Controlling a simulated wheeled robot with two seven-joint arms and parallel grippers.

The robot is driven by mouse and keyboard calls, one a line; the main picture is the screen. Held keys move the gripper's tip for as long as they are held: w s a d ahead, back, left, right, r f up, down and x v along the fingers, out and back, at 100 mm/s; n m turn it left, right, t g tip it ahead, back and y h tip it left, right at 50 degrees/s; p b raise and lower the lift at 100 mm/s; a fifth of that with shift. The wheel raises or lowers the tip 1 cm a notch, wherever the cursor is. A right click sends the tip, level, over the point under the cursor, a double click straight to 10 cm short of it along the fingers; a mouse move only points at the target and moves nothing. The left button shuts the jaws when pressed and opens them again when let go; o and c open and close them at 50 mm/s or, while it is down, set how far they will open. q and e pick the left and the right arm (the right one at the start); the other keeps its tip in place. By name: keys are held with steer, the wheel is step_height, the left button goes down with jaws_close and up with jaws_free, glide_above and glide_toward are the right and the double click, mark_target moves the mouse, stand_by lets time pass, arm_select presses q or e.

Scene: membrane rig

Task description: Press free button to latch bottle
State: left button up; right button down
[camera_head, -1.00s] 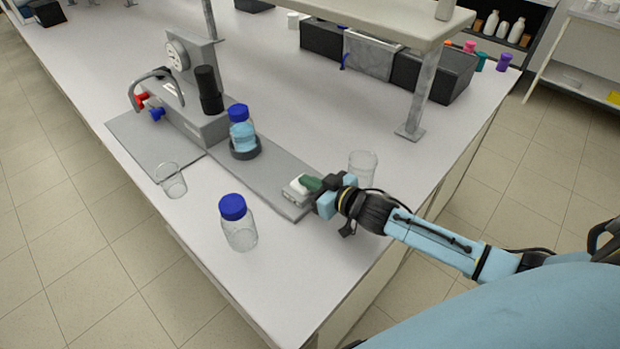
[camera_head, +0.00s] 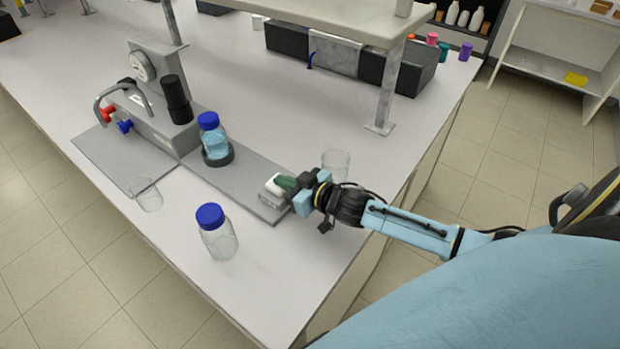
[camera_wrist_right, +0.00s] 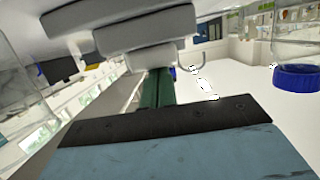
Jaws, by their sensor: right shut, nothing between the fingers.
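A bottle with a blue cap and light blue liquid (camera_head: 214,147) stands upright in a dark ring holder (camera_head: 222,160) on the rig's grey base plate (camera_head: 243,185). A small white block (camera_head: 273,188), which looks like the button, sits at the plate's near right end. My right gripper (camera_head: 285,183) is shut and empty, its green fingers at the white block. In the right wrist view the green fingers (camera_wrist_right: 157,88) end at a rounded, stacked white piece (camera_wrist_right: 150,55). Whether they touch or press it I cannot tell. My left gripper is out of view.
A second, clear bottle with a blue cap (camera_head: 218,236) stands in front of the plate. Glass beakers stand at the left (camera_head: 147,195) and behind my right gripper (camera_head: 336,164). The gauge block (camera_head: 150,90) rises at the plate's back left. A shelf post (camera_head: 385,95) stands behind.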

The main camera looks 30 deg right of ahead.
step_height(320, 180, up, 3)
steer(key=shift+f+p, duration=0.1)
steer(key=shift+p, duration=1)
steer(key=v, duration=1)
steer(key=shift+b, duration=0.3)
steer(key=shift+w, duration=0.1)
